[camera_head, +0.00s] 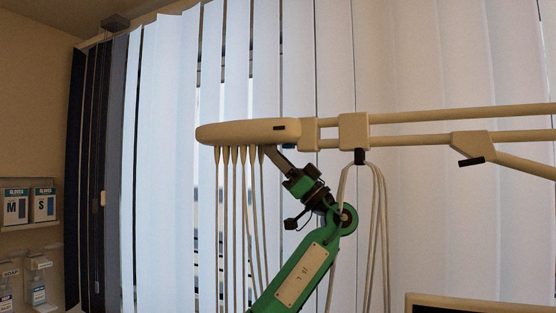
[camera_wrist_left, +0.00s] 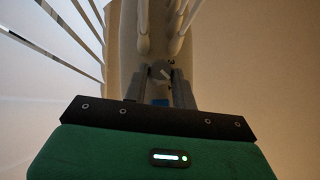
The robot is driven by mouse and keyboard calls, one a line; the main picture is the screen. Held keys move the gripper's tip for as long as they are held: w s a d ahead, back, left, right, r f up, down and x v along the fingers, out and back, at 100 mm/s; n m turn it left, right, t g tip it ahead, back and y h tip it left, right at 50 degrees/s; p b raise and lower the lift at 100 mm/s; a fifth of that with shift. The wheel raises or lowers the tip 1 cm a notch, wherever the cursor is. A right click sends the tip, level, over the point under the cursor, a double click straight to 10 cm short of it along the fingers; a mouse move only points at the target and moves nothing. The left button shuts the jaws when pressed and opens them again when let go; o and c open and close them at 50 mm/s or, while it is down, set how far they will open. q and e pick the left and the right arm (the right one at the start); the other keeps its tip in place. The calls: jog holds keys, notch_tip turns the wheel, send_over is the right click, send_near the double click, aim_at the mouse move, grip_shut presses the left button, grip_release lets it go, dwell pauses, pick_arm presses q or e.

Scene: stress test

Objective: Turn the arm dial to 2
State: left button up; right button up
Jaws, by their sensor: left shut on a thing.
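The cream arm (camera_head: 235,132) reaches in from the right and ends in a rounded head with several hanging leads. My left gripper (camera_head: 273,152) comes up from below on my green arm and meets the underside of this head. In the left wrist view, my gripper (camera_wrist_left: 160,76) has its two grey fingers on either side of a small dark grey round dial (camera_wrist_left: 160,69) with a pale mark. It is shut on the dial. The dial is hidden in the head view, and I cannot read any numbers around it. My right gripper is in neither view.
Hanging leads (camera_head: 226,200) drop close to the left of my arm, and a looped cable (camera_head: 382,215) hangs to its right. Vertical blinds (camera_head: 160,150) stand behind. Glove boxes (camera_head: 43,204) sit on the left wall. A screen's top edge (camera_head: 480,301) shows at the lower right.

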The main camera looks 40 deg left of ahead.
pick_arm(q)
jog(key=shift+s+m+t+y+b, duration=0.25)
jog(key=shift+m+t+b, duration=1.2)
jog(key=shift+t+b, duration=1.35)
jog(key=shift+s+m+t+y+b, duration=0.2)
jog(key=shift+m+t+b, duration=1.4)
jog(key=shift+t, duration=2.35)
jog(key=shift+s+m+t+y+b, duration=0.25)
jog(key=shift+m+t+b, duration=1)
jog(key=shift+t+b, duration=1.65)
jog(key=shift+t+p, duration=0.45)
jog(key=shift+p, duration=0.05)
jog(key=o, duration=1)
jog(key=shift+w+d, duration=0.1)
jog(key=shift+d, duration=0.05)
